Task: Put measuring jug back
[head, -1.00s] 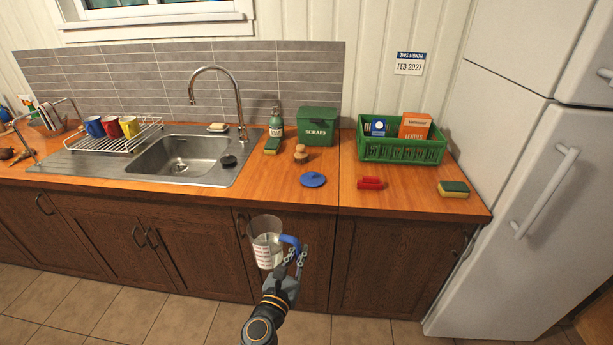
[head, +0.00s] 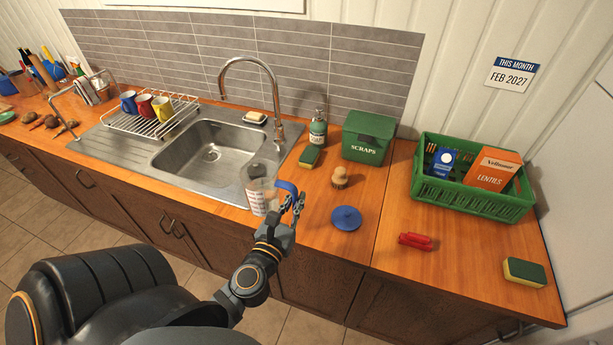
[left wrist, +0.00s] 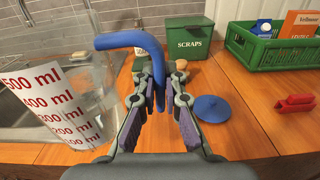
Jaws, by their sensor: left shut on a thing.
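The measuring jug (head: 260,190) is clear, with red volume marks and a blue handle. My left gripper (head: 292,203) is shut on the blue handle and holds the jug upright at the counter's front edge, before the sink's right side. I cannot tell whether its base touches the counter. In the left wrist view the jug (left wrist: 72,100) is at the left, and its handle (left wrist: 125,40) runs between the fingers (left wrist: 160,92). The jug looks partly filled with clear liquid. My right gripper is not in view.
The sink (head: 205,150) and tap are behind the jug. A blue lid (head: 346,218), wooden brush (head: 339,177), red clip (head: 415,240), sponge (head: 524,271), green scraps bin (head: 368,136) and green crate (head: 470,203) stand right. A rack (head: 150,118) holds mugs. Counter between lid and clip is clear.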

